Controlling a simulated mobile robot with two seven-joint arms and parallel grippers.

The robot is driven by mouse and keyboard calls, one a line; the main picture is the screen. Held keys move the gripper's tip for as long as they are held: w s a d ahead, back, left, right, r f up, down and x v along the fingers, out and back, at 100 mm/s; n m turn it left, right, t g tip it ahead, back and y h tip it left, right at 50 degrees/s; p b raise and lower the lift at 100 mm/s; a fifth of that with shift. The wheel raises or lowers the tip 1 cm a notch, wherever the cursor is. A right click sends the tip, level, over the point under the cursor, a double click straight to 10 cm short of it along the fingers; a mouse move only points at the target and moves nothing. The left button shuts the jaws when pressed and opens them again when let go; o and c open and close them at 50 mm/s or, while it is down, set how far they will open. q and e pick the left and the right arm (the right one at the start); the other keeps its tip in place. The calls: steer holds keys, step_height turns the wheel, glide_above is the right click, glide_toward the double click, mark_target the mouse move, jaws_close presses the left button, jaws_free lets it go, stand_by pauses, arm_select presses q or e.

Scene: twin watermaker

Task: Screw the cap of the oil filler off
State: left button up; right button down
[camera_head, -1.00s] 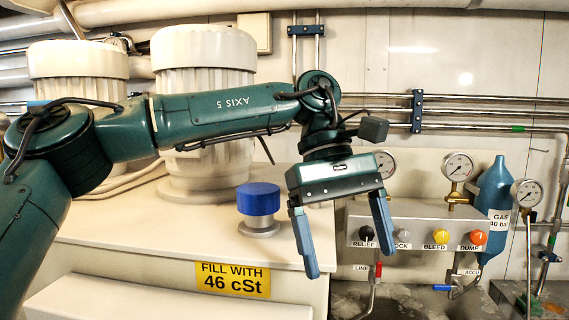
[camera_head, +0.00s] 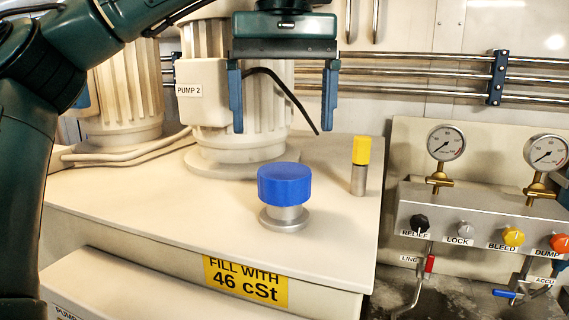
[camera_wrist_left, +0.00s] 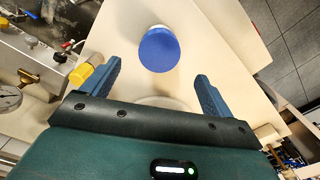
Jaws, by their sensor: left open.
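The blue oil filler cap (camera_head: 285,184) sits on its short metal neck (camera_head: 284,217) on the cream tank top, near the front edge. My left gripper (camera_head: 283,128) is open and empty, pointing down, above the cap and apart from it. In the left wrist view the blue cap (camera_wrist_left: 159,50) lies beyond the fingertips, roughly between the lines of the two fingers of my left gripper (camera_wrist_left: 158,70). My right gripper is in neither view.
A yellow-topped metal post (camera_head: 360,165) stands right of the cap. The Pump 2 motor (camera_head: 205,100) stands behind. A valve panel (camera_head: 480,215) with knobs and gauges is at right. A yellow label (camera_head: 245,283) marks the tank front. The tank top around the cap is clear.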

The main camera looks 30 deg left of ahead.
mark_target(283, 170)
arm_select(q)
steer(key=shift+f, duration=3.95)
steer(key=shift+c, duration=0.4)
steer(key=c, duration=1.3)
steer(key=n, duration=1.4)
steer(key=shift+n, duration=0.4)
